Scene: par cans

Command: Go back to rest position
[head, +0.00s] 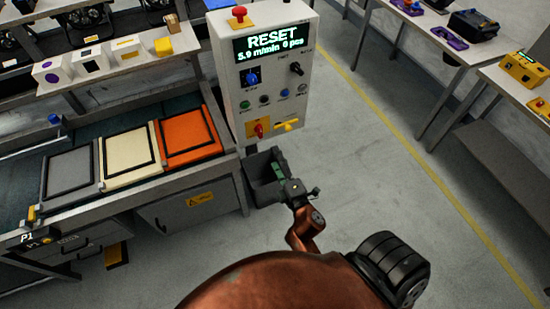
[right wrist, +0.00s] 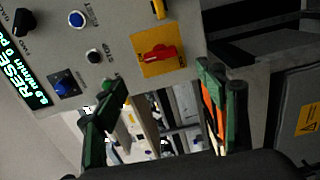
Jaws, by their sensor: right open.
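My right gripper (head: 280,173) is in front of and below the white control box, beside a dark grey bin. Its dark green fingers also show spread apart in the right wrist view (right wrist: 160,82), with nothing between them. In that view the control box face (right wrist: 120,45) lies just beyond the fingers, with a red rotary switch on a yellow plate (right wrist: 160,53). No contact with the box can be made out. My copper-coloured right arm reaches up from the bottom of the head view. My left gripper is not in view.
The control box (head: 264,75) reads "RESET" and stands at the end of a conveyor bench. Grey, cream and orange trays (head: 190,138) lie on the bench. The dark bin (head: 262,190) is on the bench's right side. Open floor (head: 400,170) lies to the right, before more tables.

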